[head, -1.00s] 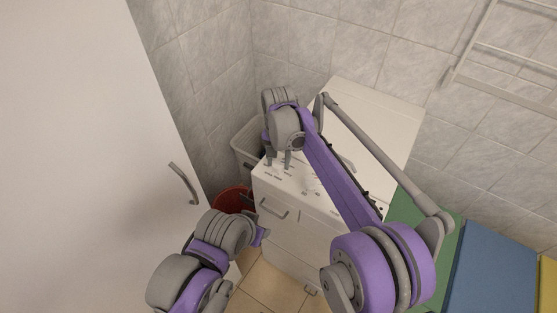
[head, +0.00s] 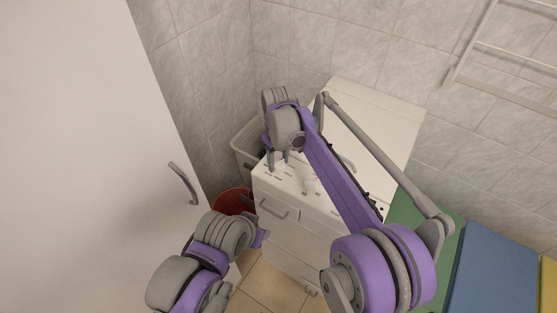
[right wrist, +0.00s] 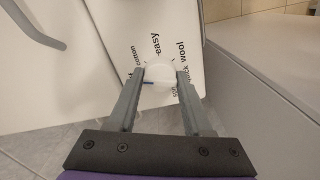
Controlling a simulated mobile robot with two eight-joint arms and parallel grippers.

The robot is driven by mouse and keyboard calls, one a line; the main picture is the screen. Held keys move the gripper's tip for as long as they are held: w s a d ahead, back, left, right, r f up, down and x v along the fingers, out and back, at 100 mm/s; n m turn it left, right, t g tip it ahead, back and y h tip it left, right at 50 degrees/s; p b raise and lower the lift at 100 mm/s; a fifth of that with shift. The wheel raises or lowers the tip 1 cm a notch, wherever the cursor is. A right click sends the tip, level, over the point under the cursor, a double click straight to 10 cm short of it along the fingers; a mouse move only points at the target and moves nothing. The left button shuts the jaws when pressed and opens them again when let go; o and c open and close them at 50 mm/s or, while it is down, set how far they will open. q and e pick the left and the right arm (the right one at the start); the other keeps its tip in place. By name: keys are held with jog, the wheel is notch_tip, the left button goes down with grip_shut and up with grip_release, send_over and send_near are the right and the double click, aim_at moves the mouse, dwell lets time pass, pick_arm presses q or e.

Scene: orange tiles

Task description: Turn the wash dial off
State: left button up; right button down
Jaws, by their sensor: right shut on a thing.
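The wash dial (right wrist: 160,72) is a round white knob with a dark blue mark on its near left side. It sits on the white panel of the washing machine (head: 360,125), with the words cotton, easy and wool printed around it. My right gripper (right wrist: 160,80) has one finger on each side of the dial and is shut on it. In the head view my right gripper (head: 279,162) points down at the machine's panel, and the dial is hard to make out there. My left gripper (head: 262,236) shows at the lower left, apart from the machine; its fingers are not clear.
A white door with a handle (head: 183,183) fills the left. A pale basket (head: 246,140) and a red bucket (head: 232,200) stand left of the machine. Green (head: 425,222) and blue (head: 490,270) boxes are at the right. A towel rack (head: 510,60) is on the tiled wall.

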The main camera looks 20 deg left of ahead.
aim_at(279, 162)
jog(key=shift+n, duration=1.9)
jog(key=shift+c, duration=1.6)
grip_release()
notch_tip(279, 162, up, 11)
jog(key=shift+p, duration=0.35)
jog(key=shift+d+f, duration=0.1)
